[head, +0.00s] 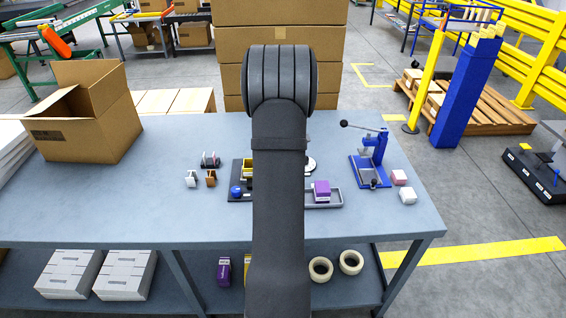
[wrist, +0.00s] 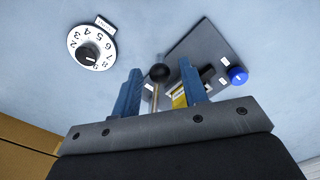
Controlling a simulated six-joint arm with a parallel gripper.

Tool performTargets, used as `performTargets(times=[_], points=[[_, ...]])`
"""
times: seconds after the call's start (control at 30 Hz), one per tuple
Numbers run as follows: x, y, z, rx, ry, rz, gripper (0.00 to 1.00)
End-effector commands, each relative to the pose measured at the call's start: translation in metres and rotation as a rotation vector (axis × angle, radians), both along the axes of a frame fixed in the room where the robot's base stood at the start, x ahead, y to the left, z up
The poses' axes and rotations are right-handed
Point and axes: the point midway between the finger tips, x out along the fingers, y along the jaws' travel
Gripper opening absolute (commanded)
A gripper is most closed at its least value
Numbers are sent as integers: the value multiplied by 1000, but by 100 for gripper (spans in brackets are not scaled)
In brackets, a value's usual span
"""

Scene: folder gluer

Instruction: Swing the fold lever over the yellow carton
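In the wrist view, a rod with a black ball knob, seemingly the fold lever (wrist: 160,73), stands between the two blue fingers of my gripper (wrist: 159,84). The fingers are apart, with gaps on both sides of the knob; I cannot tell how deep it sits between them. The yellow carton (wrist: 180,98) shows low behind the right finger, partly hidden, by the dark base plate (wrist: 205,50). In the head view a bit of the yellow carton (head: 248,171) shows left of my arm, which hides the lever and my gripper.
A blue knob (wrist: 238,75) sits at the plate's corner. A numbered dial (wrist: 90,50) lies nearby. In the head view, a purple box (head: 322,190) on a grey tray and a blue lever press (head: 370,172) stand right. An open cardboard box (head: 85,125) stands left. The table's front is mostly clear.

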Motion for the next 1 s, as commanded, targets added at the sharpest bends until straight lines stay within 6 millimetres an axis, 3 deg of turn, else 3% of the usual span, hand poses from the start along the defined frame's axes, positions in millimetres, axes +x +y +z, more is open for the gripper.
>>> performTargets(times=[0.23, 0.67, 0.9, 1.0], points=[[0, 0, -22, 0, 0, 0, 40], [0, 0, -28, -1, -1, 0, 40], [0, 0, -28, -1, -1, 0, 0], [0, 0, -28, -1, -1, 0, 0]])
